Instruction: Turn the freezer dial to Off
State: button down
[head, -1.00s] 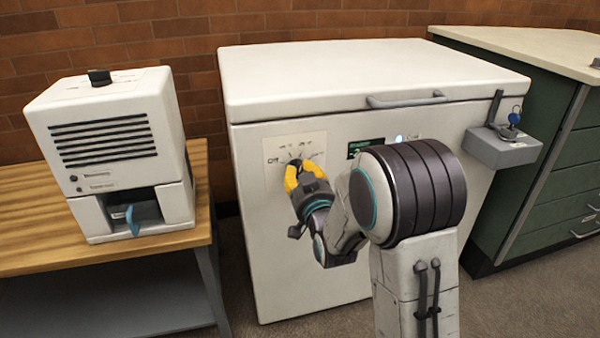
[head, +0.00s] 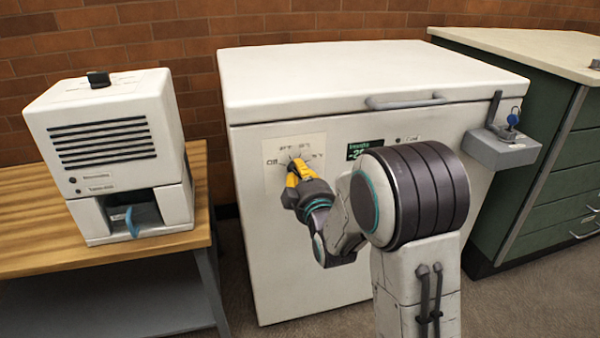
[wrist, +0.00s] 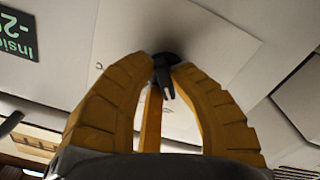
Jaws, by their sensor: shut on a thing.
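The white chest freezer (head: 440,190) stands against the brick wall with its lid closed. Its dial panel (head: 315,145) is at the upper left of the front, with a mark like "Off" at its left and other settings above and to the right. The dark dial (wrist: 166,68) shows between my fingertips in the wrist view; in the head view my gripper mostly hides it. My gripper (head: 295,170) has its yellow fingers shut on the dial. Which mark the dial points at is too small to tell. A display (head: 365,149) right of the panel shows green text.
A white machine (head: 120,150) stands on a wooden table (head: 30,220) to the left. A grey box with a blue key (head: 503,148) sits on the freezer's right front. A green cabinet (head: 560,170) stands at the right.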

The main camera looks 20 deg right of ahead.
aim_at(296, 127)
jog(key=n, duration=0.5)
jog(key=shift+a+r+n, duration=0.1)
jog(key=shift+a+n, duration=0.05)
jog(key=shift+n, duration=0.15)
dwell(0.4)
jog(key=c, duration=1.1)
grip_release()
notch_tip(296, 127, up, 10)
